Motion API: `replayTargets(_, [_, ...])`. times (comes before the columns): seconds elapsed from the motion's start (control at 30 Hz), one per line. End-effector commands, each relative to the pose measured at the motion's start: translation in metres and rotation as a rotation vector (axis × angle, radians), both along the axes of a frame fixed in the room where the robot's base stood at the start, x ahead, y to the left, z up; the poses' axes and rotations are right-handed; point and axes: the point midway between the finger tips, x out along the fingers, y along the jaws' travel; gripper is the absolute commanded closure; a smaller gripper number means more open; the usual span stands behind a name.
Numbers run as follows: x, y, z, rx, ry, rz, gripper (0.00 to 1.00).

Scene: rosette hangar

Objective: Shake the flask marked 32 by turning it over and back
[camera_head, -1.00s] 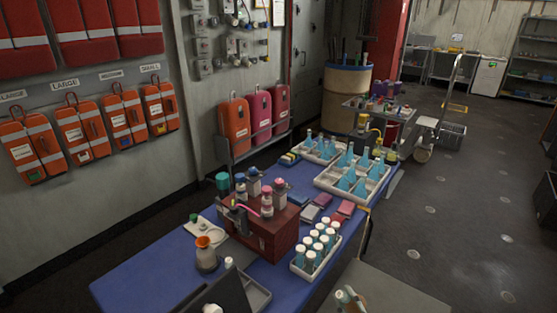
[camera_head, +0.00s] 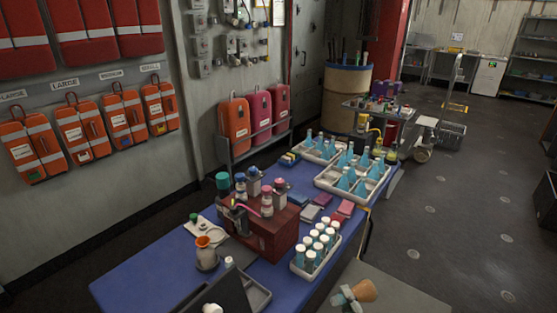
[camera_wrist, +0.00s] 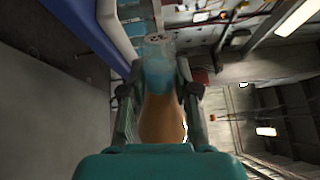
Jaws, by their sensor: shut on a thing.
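My gripper (camera_wrist: 160,88) is shut on a flask (camera_wrist: 157,70) with blue liquid in it, seen between the two fingers in the wrist view. A tan rounded part (camera_wrist: 161,122) is at the flask's near end, toward the camera. A pale label with dark marks shows beyond the liquid, too blurred to read as 32. In the head view the tan part (camera_head: 364,290) sticks out to the right of my gripper (camera_head: 343,298) at the bottom edge. The flask looks tilted toward its side and is held clear of the table. Most of it is hidden in the head view.
A blue table (camera_head: 150,270) holds a rack of white-capped bottles (camera_head: 299,266), trays of blue flasks (camera_head: 320,182), a dark red box (camera_head: 270,238) and an orange-topped jar (camera_head: 205,258). Open grey floor (camera_head: 440,240) lies to the right.

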Motion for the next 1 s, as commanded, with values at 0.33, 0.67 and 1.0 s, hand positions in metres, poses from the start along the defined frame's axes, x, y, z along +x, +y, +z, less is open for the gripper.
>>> replayTargets(0.33, [0.0003,0.0,0.0007,-0.205,-0.072,0.0,1.0])
replayTargets(0.67, [0.0003,0.0,0.0008,-0.492,-0.172,0.0,1.0])
replayTargets(1.0, [0.0002,0.0001,0.0007,-0.497,-0.174,0.0,1.0])
